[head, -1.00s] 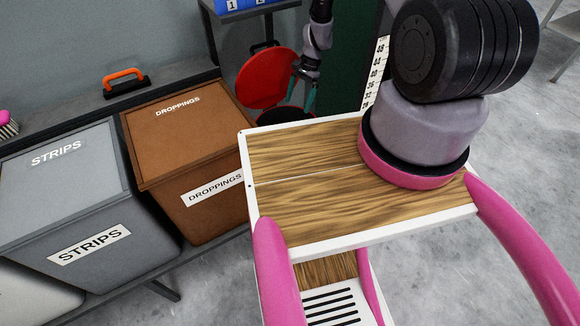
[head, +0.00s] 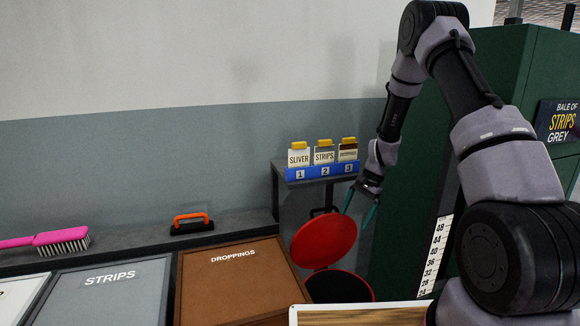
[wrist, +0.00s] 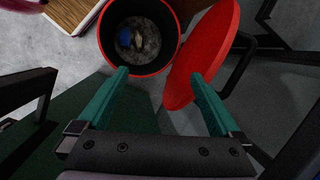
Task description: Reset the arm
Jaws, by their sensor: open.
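My gripper (head: 359,209) is open and empty, with two teal fingers spread apart. In the head view it hangs at the upper right edge of the raised red lid (head: 323,241) of a round bin. In the wrist view the gripper (wrist: 160,76) points toward the bin, and the lid (wrist: 203,55) appears close to its right finger. The bin (head: 338,287) is dark with a red rim and stands open. The wrist view shows grey fluff with a small blue thing and a pale brownish thing inside the bin (wrist: 140,38). My arm is bent high on the right.
A shelf with three labelled cards (head: 324,154) stands behind the bin. A green cabinet (head: 418,215) with a height scale is close right of the gripper. DROPPINGS (head: 235,285) and STRIPS (head: 108,293) boxes, an orange-handled tool (head: 191,223) and a pink brush (head: 60,240) are left.

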